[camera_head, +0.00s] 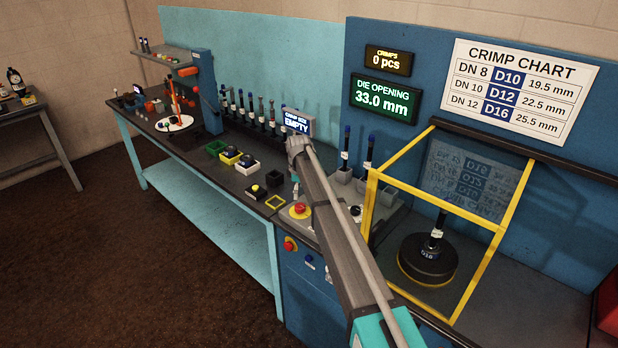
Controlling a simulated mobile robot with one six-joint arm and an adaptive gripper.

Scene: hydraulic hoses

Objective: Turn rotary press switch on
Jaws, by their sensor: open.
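My arm (335,225) reaches from the bottom edge up and left over the bench to a joint in front of the crimp sign. My gripper does not show clearly past that joint. A red knob on a yellow plate (289,244) is on the blue cabinet front, left of my arm. A small dark blue knob (309,262) is right of it. A red button on a yellow base (299,210) and a black knob (355,211) are on the grey control panel. I cannot tell which is the rotary press switch, or its setting.
A yellow-framed clear guard (437,230) encloses a black D16 die (427,259) at right. The die opening display (386,98) reads 33.0 mm; the crimp counter (388,60) reads 0 pcs. The sign (298,122) reads EMPTY. Several bins stand along the bench (200,165). Floor at left is clear.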

